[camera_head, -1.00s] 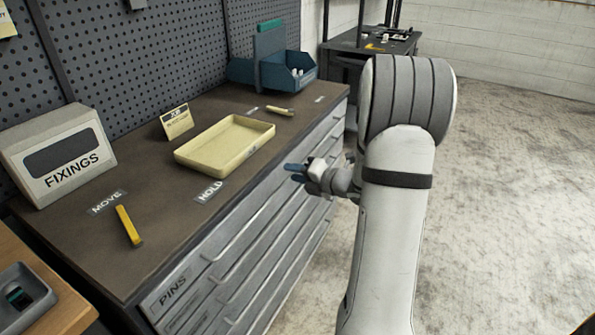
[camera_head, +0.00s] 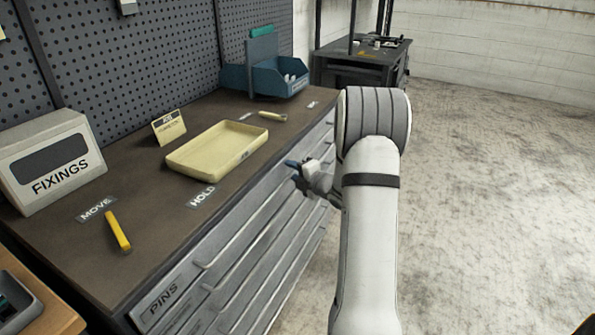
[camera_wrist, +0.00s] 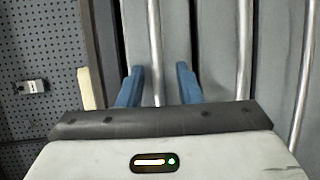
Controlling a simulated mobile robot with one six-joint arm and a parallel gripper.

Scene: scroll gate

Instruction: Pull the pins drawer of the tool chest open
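The grey tool chest has a dark top (camera_head: 150,225) and a stack of wide drawers with long bar handles. The pins drawer (camera_head: 240,225) is the top one, labelled PINS at its near end, and looks shut. My gripper (camera_head: 293,164) is in front of the upper drawers toward the far end, with blue fingers pointing at the chest. In the wrist view my gripper (camera_wrist: 158,85) is open, with a finger on each side of a long bar handle (camera_wrist: 154,45), apparently the top drawer's. The fingers look apart from the bar; depth is hard to tell.
On the chest top are a yellow tray (camera_head: 217,150), a FIXINGS box (camera_head: 50,165), a yellow-handled tool (camera_head: 118,231), a small sign (camera_head: 168,127) and blue bins (camera_head: 265,75). A wooden bench (camera_head: 40,300) is at lower left. Floor to the right is clear.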

